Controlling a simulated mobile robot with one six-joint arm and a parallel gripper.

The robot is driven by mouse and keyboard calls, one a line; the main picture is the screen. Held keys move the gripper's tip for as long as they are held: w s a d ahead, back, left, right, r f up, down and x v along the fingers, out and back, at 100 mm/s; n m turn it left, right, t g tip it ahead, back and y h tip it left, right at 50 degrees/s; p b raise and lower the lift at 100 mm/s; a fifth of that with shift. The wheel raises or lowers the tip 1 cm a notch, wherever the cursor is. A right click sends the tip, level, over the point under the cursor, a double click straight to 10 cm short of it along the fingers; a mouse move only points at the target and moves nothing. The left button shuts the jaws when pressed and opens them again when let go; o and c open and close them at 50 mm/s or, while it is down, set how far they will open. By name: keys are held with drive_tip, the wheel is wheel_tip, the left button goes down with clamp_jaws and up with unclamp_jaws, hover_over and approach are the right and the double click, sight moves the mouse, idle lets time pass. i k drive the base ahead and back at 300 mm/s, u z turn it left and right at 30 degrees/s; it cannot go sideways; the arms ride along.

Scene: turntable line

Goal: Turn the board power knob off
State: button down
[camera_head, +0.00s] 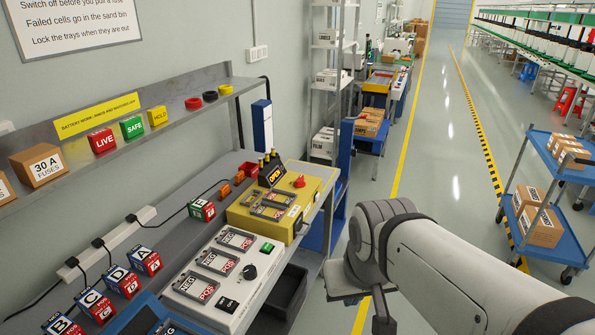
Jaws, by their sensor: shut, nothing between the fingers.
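The white board (190,283) lies on the bench with several NEG/POS cell trays. A round black knob (249,271) stands at its right side; its pointer direction is too small to read. A small green piece (267,247) is above the knob, and a black labelled block (228,303) is at the board's front corner. My gripper (383,325) shows only partly as a dark tip at the bottom, right of the bench and apart from the knob. It appears shut and empty.
A yellow box (249,224) with a red knob (299,181) and an OPEN sign stands behind the board. Lettered cells (122,280) are at left. A black bin (287,292) sits below the bench edge. A blue cart (566,235) is at right; the aisle is clear.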

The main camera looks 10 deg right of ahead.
sight(299, 183)
drive_tip(key=z, duration=0.35)
drive_tip(key=i, duration=0.5)
drive_tip(key=z, duration=0.65)
drive_tip(key=i, duration=1.45)
drive_tip(key=u, duration=0.55)
drive_tip(key=k, duration=0.85)
drive_tip(key=u, duration=0.2)
drive_tip(key=i, duration=0.85)
drive_tip(key=z, duration=0.05)
